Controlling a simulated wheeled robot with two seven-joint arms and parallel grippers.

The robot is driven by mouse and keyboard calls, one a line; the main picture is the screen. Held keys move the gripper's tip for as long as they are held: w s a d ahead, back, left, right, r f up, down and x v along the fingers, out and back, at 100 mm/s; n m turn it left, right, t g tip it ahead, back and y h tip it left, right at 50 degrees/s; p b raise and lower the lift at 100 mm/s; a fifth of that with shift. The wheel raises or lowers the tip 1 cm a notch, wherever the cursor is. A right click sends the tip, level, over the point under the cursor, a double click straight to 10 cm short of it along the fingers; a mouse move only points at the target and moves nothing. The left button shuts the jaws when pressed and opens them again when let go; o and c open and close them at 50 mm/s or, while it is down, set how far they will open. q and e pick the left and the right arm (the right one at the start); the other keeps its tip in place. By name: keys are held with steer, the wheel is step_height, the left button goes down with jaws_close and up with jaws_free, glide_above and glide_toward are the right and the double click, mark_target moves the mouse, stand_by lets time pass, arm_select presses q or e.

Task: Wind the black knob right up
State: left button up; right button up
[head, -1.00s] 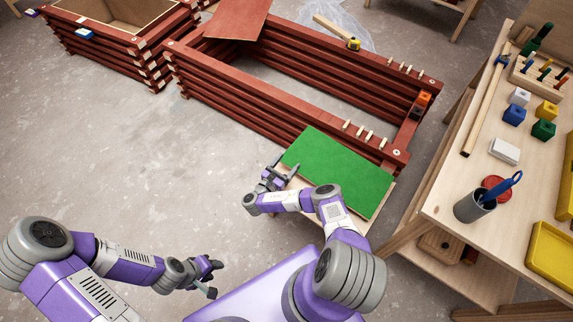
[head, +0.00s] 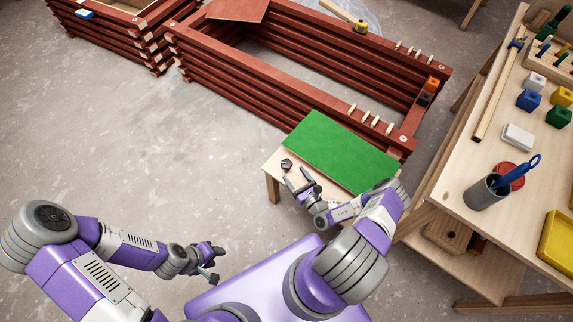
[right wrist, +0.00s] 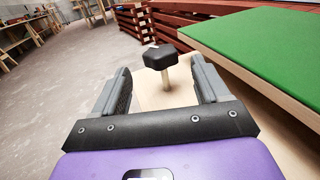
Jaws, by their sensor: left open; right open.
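The black knob (head: 287,163) stands near the left end of the small wooden table, left of the green board. In the right wrist view the knob (right wrist: 160,57) is a lobed black head on a thin pale stem, upright above the wooden top. My right gripper (head: 297,182) is open, its fingers pointing at the knob from the near side. In the right wrist view its fingers (right wrist: 163,88) are spread to either side, with the knob beyond and between them, apart from both. My left gripper (head: 217,263) is open and empty over the floor at lower left.
The green board (head: 340,152) covers much of the small wooden table (head: 271,170). A red batten frame (head: 240,89) stands just behind it. A workbench (head: 475,235) with blocks and a pen cup (head: 486,192) is at right. The floor at left is clear.

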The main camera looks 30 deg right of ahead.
mark_target(288, 169)
steer(key=w+b, duration=0.2)
steer(key=w, duration=0.5)
steer(key=shift+w+a, duration=0.1)
steer(key=shift+c, duration=0.3)
steer(key=c, duration=0.9)
steer(key=m+h+p, duration=0.2)
steer(key=shift+r+h+p, duration=0.25)
steer(key=shift+h+p, duration=0.15)
steer(key=shift+f+m+g+h+p, duration=0.25)
steer(key=shift+m+h+p, duration=0.35)
steer(key=shift+h, duration=0.6)
steer(key=o, duration=1)
steer(key=shift+c, duration=0.2)
